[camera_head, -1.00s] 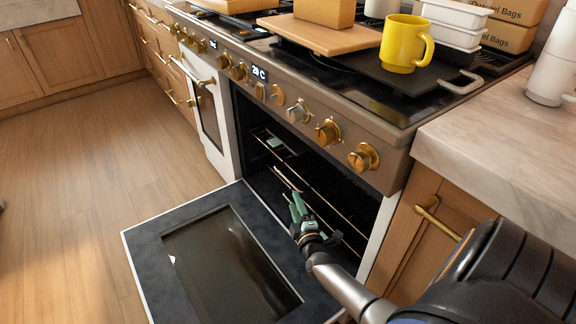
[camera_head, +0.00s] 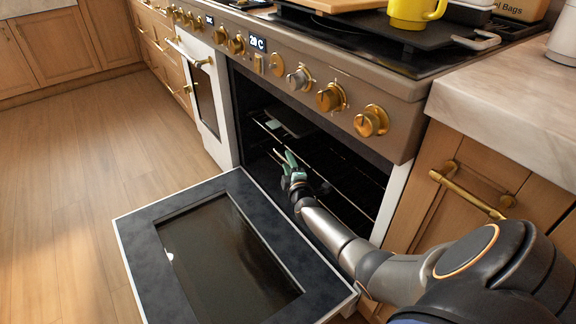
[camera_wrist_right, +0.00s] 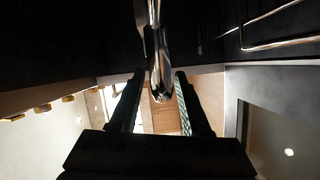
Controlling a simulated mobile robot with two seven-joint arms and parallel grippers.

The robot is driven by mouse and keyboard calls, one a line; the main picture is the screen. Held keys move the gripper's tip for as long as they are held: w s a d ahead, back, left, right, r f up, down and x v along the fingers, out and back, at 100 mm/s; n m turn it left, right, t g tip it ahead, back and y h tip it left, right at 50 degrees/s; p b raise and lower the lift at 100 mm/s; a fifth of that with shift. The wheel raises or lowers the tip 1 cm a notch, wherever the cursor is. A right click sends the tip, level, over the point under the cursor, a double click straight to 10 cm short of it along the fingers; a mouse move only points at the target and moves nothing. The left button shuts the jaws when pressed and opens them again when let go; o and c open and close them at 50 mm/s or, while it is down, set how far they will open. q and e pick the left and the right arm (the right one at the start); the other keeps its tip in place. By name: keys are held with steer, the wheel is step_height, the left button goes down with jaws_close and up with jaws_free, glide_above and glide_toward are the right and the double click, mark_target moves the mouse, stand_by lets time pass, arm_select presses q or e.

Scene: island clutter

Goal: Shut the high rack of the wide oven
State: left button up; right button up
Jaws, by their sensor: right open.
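The wide oven (camera_head: 275,75) has its dark-framed door (camera_head: 185,240) lowered flat in front of the open cavity. Thin metal rack rails cross the dark cavity; the high rack (camera_head: 268,131) shows near its upper left, and how far it stands out is hard to tell. My right gripper (camera_head: 286,165) is open at the cavity mouth, above the door's inner edge, close to the rack's front. In the right wrist view its two fingers (camera_wrist_right: 160,105) stand apart, with a shiny metal bar (camera_wrist_right: 156,55) between them; contact is unclear. My left gripper is out of view.
Brass knobs (camera_head: 330,97) line the oven front above the cavity. A yellow mug (camera_head: 414,10) stands on the cooktop. A cabinet with a brass handle (camera_head: 465,190) lies right of the oven, under a marble counter (camera_head: 520,110). The wooden floor at left is clear.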

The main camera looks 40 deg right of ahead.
steer(key=shift+w, duration=0.1)
steer(key=shift+c, duration=0.2)
jaws_close()
steer(key=shift+d, duration=0.1)
stand_by(1.2)
